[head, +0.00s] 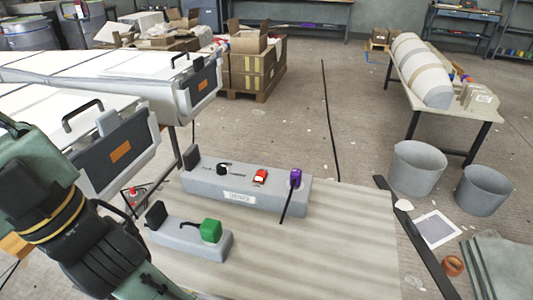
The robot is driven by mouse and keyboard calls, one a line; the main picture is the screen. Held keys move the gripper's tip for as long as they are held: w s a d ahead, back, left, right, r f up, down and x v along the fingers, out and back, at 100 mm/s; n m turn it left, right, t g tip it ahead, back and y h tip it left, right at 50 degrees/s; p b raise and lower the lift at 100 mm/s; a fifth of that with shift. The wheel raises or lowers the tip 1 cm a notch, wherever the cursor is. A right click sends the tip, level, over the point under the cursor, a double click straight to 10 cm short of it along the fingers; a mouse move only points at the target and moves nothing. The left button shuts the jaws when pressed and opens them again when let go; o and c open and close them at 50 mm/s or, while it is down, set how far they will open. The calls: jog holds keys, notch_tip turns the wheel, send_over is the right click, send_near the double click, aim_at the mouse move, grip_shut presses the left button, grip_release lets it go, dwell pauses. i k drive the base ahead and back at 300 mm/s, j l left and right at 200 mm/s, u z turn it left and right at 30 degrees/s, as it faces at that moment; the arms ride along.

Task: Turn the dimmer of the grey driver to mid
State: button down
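A long grey box, which looks like the grey driver (206,187), lies on the pale striped board. A white label (238,197) is on its front; its lettering is too small to read. A round black knob (223,169), apparently the dimmer, is on its top left of centre; its setting cannot be made out. A red rocker switch (260,176) is right of the knob, and a purple plug (296,178) with a black cable is at the right end. My arm fills the lower left, but no gripper fingers show.
A smaller grey box (185,238) with a green plug (210,230) stands in front of the driver. Panelled cases with black handles (82,113) are at left. Two grey buckets (417,167) stand on the floor at right. The board (330,240) is clear to the driver's right.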

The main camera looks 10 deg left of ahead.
aim_at(222, 168)
jog(key=l+u, duration=0.7)
jog(key=i, duration=0.55)
